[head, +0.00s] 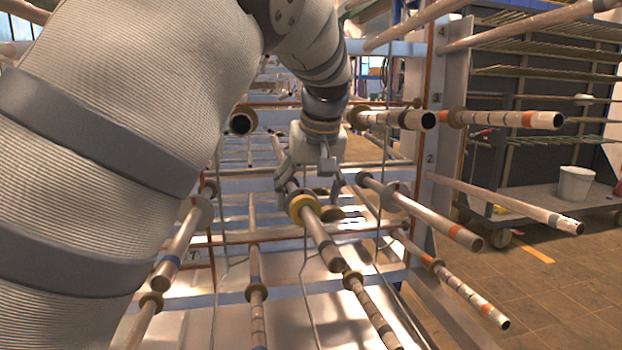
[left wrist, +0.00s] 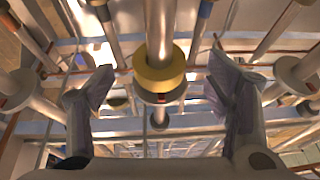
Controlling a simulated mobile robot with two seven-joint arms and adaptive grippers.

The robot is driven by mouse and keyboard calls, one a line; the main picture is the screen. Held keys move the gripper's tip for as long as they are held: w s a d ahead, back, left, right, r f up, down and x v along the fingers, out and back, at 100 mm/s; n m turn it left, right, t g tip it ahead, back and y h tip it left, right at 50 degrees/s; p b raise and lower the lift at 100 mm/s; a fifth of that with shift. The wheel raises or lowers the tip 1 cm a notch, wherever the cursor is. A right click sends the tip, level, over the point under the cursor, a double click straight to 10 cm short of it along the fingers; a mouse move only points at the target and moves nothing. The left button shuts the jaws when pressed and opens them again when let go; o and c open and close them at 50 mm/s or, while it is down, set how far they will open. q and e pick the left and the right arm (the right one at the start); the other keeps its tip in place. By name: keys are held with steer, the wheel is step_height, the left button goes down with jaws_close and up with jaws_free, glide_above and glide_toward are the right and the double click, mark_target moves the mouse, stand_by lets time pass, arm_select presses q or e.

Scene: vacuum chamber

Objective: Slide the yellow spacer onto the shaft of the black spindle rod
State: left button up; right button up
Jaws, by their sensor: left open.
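The yellow spacer (head: 303,206) is a ring around a metallic rod (head: 322,240) that points toward me in the head view. In the left wrist view the yellow spacer (left wrist: 160,76) sits around the central rod (left wrist: 159,28). My left gripper (head: 312,188) is open and straddles this rod just behind the spacer in the head view. Its fingers (left wrist: 161,82) stand apart on either side of the spacer, with clear gaps and no visible contact. I cannot tell which rod is the black spindle rod; one dark-ended rod (head: 243,123) shows left of my gripper. My right gripper is not in view.
Several similar rods with brown or grey collars stick out around the gripper, such as a banded rod (head: 515,119) and a lower right rod (head: 470,293). Thin upright wires and a metal frame post (head: 445,120) stand close by. A white bucket (head: 575,184) is farther right.

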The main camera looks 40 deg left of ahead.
mark_target(306, 202)
arm_select(q)
steer(key=x, duration=0.4)
steer(key=shift+w+a+f, duration=0.1)
steer(key=shift+w+f, duration=0.05)
steer(key=shift+f, duration=0.05)
steer(key=c, duration=1.3)
steer(key=shift+c, duration=0.3)
steer(key=shift+a, duration=0.1)
steer(key=o, duration=1.3)
steer(key=shift+w, duration=0.15)
steer(key=shift+r, duration=0.1)
